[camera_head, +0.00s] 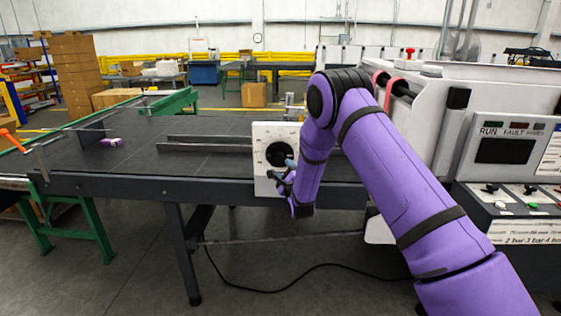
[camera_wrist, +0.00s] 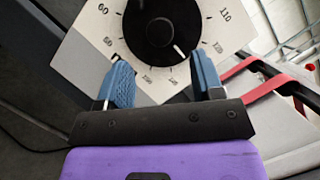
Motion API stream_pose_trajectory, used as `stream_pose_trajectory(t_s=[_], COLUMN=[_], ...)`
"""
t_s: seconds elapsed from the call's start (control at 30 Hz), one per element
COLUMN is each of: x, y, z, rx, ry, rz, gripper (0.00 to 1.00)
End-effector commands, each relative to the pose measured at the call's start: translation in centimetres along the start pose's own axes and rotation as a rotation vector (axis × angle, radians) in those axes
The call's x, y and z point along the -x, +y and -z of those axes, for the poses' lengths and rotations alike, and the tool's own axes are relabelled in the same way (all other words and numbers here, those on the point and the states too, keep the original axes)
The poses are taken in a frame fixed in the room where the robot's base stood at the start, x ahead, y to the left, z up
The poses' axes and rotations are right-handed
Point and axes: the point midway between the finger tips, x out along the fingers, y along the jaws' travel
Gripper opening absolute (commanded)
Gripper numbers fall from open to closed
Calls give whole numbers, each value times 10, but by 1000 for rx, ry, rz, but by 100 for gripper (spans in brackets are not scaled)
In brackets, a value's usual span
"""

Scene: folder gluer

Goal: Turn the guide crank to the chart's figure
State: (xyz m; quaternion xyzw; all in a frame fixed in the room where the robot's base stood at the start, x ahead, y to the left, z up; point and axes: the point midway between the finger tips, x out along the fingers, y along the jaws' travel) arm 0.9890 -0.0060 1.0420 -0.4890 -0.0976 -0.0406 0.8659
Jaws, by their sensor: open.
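The guide crank's black round knob (camera_head: 278,153) sits on a white dial plate (camera_head: 262,138) at the table's front side. In the wrist view the knob (camera_wrist: 150,30) has a white pointer line towards the lower right. The plate (camera_wrist: 85,45) carries tick marks and figures; 60 and 110 read clearly, and the others are small or upside down. My gripper (camera_wrist: 158,57) is open, its blue fingers on either side of the knob's lower part, with nothing clearly between them. In the head view my gripper (camera_head: 285,180) is in front of the plate's lower right. I cannot tell if it touches. No chart figure is readable.
The dark feed table (camera_head: 220,130) bears long guide rails (camera_head: 205,146) and a small purple item (camera_head: 111,142). The white machine (camera_head: 450,85) and its control panel (camera_head: 507,150) stand at the right. A white sheet (camera_head: 551,155) is cut off at the right edge.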

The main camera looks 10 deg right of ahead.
Motion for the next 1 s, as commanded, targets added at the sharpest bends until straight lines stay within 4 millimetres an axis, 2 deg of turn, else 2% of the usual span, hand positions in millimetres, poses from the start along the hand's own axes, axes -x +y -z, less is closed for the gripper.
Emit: stream_pose_trajectory(t_s=[0.1, 0.33, 0.5, 0.77, 0.8, 0.83, 1.0], x=[-22, -53, -62, -64, -64, -64, -63], y=[0, 0, 0, 0, 0, 0, 0], z=[0, 0, 0, 0, 0, 0, 0], rx=[1, 1, 1, 0, 0, 0, 0], ry=[-1, 1, 1, 1, 1, 1, 1], rz=[2, 0, 0, 0, 0, 0, 0], gripper=[61, 61, 61, 61, 59, 52, 13])
